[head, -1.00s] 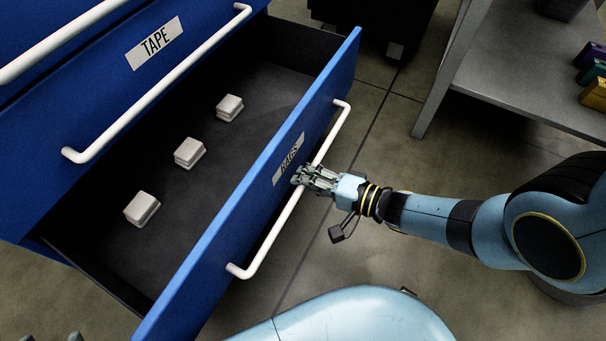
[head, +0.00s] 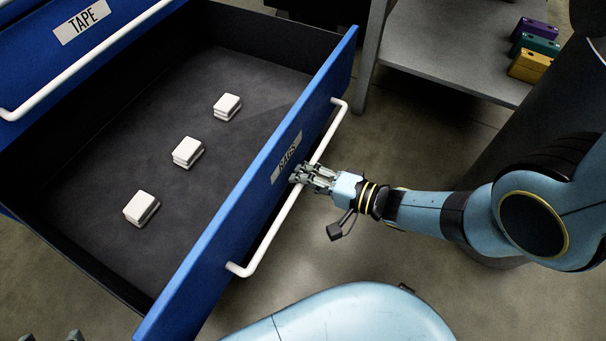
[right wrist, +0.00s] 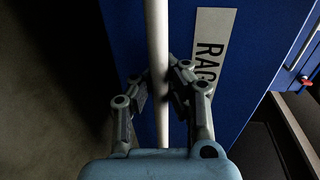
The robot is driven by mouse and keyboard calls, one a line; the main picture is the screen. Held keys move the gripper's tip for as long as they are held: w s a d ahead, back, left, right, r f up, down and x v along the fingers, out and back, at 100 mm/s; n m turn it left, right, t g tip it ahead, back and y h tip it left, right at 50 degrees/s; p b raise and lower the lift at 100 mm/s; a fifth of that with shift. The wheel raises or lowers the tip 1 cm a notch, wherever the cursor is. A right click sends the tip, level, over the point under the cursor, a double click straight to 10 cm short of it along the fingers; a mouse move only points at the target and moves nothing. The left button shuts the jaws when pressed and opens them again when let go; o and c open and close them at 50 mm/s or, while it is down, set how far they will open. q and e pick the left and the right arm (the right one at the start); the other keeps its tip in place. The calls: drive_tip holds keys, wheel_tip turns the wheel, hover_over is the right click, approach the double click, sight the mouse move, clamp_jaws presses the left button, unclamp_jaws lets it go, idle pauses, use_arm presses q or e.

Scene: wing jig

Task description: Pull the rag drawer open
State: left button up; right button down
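The blue rag drawer (head: 245,205), labelled RAGS, stands well open in the head view. Three folded pale rags (head: 187,152) lie in a row on its dark floor. Its white bar handle (head: 272,236) runs along the front. My right gripper (head: 298,177) is at the middle of the handle, by the label. In the right wrist view its fingers (right wrist: 162,88) lie on either side of the handle (right wrist: 157,40) and close around it. Only the fingertips of my left gripper (head: 58,338) show at the bottom left edge; their opening is unclear.
The tape drawer (head: 40,62) above is shut, with its own white handle (head: 90,60). A grey shelf (head: 440,50) at the upper right carries purple, green and yellow blocks (head: 533,48). A dark column stands at the right. Floor shows in front of the drawer.

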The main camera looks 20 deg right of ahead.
drive_tip(key=shift+s+r, duration=0.1)
drive_tip(key=shift+s, duration=0.05)
drive_tip(key=c, duration=1.3)
unclamp_jaws()
drive_tip(key=shift+d, duration=0.1)
drive_tip(key=shift+s, duration=0.15)
drive_tip(key=v, duration=1.1)
drive_tip(key=shift+s+d, duration=0.25)
